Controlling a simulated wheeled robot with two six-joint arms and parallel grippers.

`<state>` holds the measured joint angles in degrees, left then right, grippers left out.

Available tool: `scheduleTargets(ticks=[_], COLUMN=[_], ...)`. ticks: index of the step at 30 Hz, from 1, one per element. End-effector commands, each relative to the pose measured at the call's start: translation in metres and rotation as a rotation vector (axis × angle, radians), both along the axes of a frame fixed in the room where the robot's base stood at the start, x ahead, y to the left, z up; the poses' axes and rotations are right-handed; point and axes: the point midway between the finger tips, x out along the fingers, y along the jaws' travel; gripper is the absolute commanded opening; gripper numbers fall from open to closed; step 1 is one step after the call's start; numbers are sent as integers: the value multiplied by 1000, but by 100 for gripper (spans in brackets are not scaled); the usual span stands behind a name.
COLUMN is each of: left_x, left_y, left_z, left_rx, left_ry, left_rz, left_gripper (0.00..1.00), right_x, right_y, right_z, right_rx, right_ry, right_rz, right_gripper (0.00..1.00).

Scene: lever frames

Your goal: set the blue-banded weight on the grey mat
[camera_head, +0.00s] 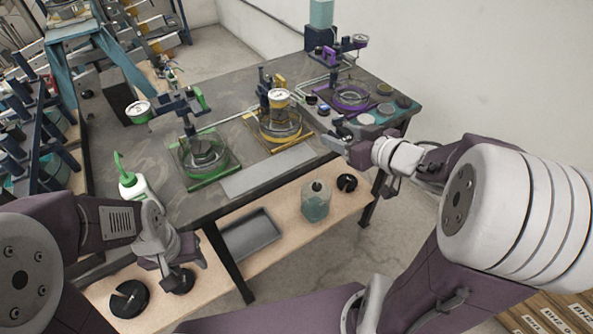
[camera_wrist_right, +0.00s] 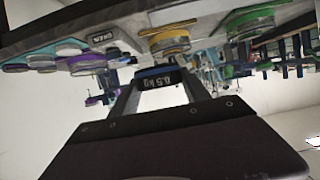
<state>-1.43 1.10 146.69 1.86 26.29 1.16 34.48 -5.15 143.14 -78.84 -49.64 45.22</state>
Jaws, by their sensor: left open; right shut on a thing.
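My right gripper (camera_head: 336,137) is shut on a dark weight with a blue band, marked 0.5 kg (camera_wrist_right: 160,78), between its fingers in the right wrist view. In the head view this weight is small and mostly lost against the gripper, near the table's front right edge. A flat light grey mat (camera_head: 268,172) lies bare along the front of the table, to the left of the right gripper.
Green (camera_head: 204,176), yellow (camera_head: 281,146) and purple (camera_head: 351,108) lever stands with round dishes stand behind and beside the mat. The lower shelf holds a grey tray (camera_head: 250,240), a jar (camera_head: 316,200) and black weights (camera_head: 129,299). A green-spouted bottle (camera_head: 137,188) stands at left.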

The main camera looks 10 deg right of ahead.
Motion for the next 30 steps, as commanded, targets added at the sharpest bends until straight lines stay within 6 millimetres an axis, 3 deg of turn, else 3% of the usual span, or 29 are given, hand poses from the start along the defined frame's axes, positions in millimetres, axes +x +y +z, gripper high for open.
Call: scheduleTargets(ticks=[8, 15, 21, 27, 30], left_x=[0, 0, 0, 0, 0], left_y=[0, 0, 0, 0, 0], left_z=[-14, -55, -71, -71, -79], left_rx=[0, 0, 0, 0, 0], left_ry=[-1, 0, 0, -1, -1], left_rz=[0, 0, 0, 0, 0], left_gripper=[48, 48, 48, 48, 48], right_x=[10, 59, 89, 94, 94], right_y=[11, 51, 71, 74, 74], right_z=[-12, -55, -71, -72, -83], right_rx=[1, 2, 2, 1, 1], right_ry=[-3, -2, -2, -3, -2], right_rz=[13, 16, 10, 7, 6], right_gripper=[0, 0, 0, 0, 0])
